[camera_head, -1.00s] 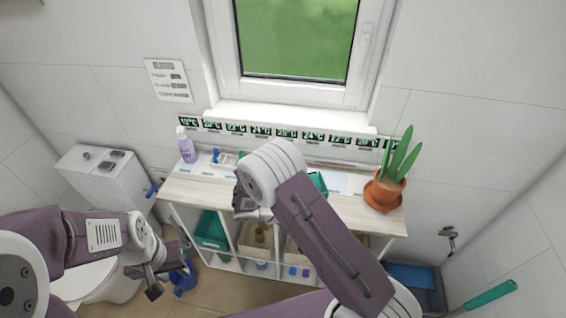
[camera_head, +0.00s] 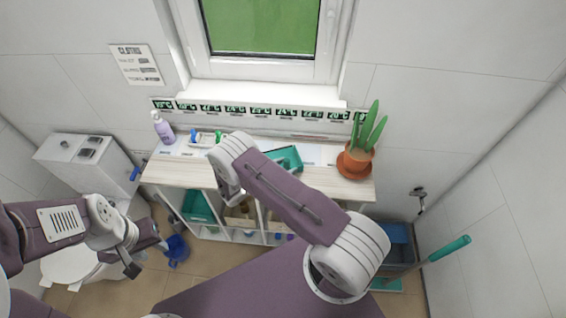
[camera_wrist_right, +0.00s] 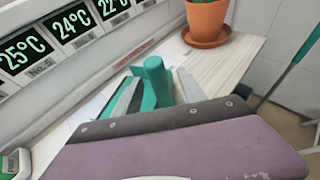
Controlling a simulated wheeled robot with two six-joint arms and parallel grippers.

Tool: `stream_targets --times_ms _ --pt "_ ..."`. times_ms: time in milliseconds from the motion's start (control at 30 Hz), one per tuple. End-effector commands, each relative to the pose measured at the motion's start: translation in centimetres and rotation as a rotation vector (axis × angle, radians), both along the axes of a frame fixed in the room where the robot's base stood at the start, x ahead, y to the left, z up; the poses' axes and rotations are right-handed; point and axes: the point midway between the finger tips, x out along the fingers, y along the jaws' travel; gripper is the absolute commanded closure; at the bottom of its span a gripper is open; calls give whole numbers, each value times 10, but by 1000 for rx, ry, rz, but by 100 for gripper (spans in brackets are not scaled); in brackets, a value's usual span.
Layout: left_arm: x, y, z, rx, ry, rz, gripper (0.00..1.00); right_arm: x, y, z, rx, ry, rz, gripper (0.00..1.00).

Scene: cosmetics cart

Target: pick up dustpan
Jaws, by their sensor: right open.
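A teal dustpan (camera_head: 287,157) lies on the wooden top of the cart (camera_head: 340,190), partly hidden by my right arm in the head view. In the right wrist view its thick teal handle (camera_wrist_right: 155,78) stands up toward the camera. My right gripper (camera_wrist_right: 157,95) is open, with one grey finger on each side of the handle as seen there; I cannot tell whether they touch. My right fingers are hidden in the head view. My left gripper (camera_head: 146,256) is open and empty, low at the left, away from the dustpan.
A potted plant (camera_head: 357,160) stands at the top's right end, a purple pump bottle (camera_head: 163,128) at its left end. Temperature labels (camera_head: 235,110) line the wall behind. A blue object (camera_head: 177,250) is on the floor. A teal-handled tool (camera_head: 448,249) leans at right.

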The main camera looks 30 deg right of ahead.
Motion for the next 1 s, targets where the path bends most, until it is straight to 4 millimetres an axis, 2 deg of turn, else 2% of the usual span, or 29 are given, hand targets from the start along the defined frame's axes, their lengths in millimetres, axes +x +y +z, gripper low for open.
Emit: stream_targets --times_ms 100,300,467,500,1000 --pt "0 0 4 0 1 0 64 3 -10 -4 1 1 -1 51" --pt "0 0 3 0 1 0 64 3 -10 -5 1 -1 1 51" --pt "0 0 3 0 1 0 64 3 -10 -5 1 -1 1 96" --pt "0 0 3 0 1 0 64 3 -10 -5 1 -1 1 100" --pt "0 0 3 0 1 0 64 3 -10 -5 0 -1 1 100"
